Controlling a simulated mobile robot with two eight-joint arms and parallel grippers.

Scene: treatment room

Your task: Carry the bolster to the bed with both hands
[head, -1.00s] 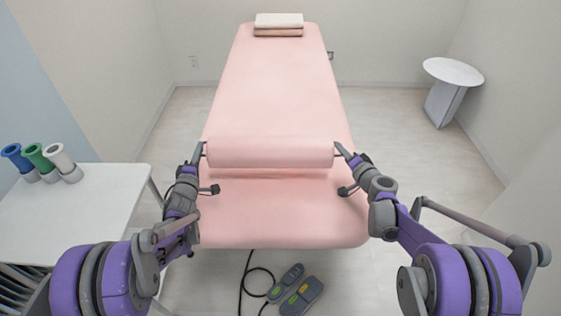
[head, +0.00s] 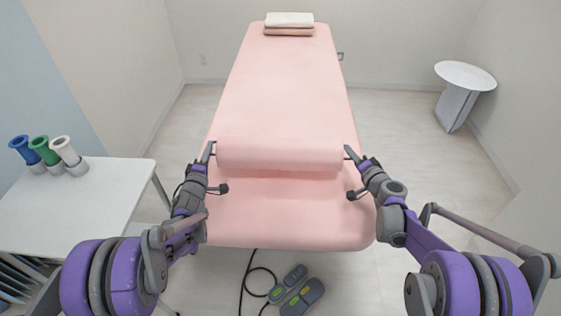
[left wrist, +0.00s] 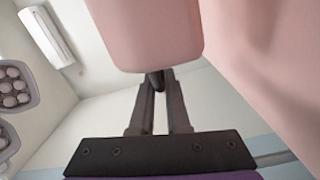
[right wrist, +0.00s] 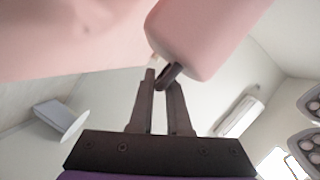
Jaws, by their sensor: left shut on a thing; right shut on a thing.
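The pink bolster (head: 280,154) lies crosswise over the near half of the pink bed (head: 290,215). My left gripper (head: 211,150) is shut on its left end, and my right gripper (head: 349,152) is shut on its right end. The bolster looks nearly level, with a soft shadow on the bed along its near side. I cannot tell whether it touches the bed. In the left wrist view the bolster's end (left wrist: 145,35) is just beyond the closed fingertips. In the right wrist view the bolster (right wrist: 205,38) also meets the fingertips, with the bed (right wrist: 65,40) beside it.
Folded towels (head: 289,22) lie at the bed's far end. A white side table (head: 70,205) with blue, green and white holders stands at left. A round white stand (head: 464,78) is at right. A foot pedal (head: 297,295) and cable lie on the floor before the bed.

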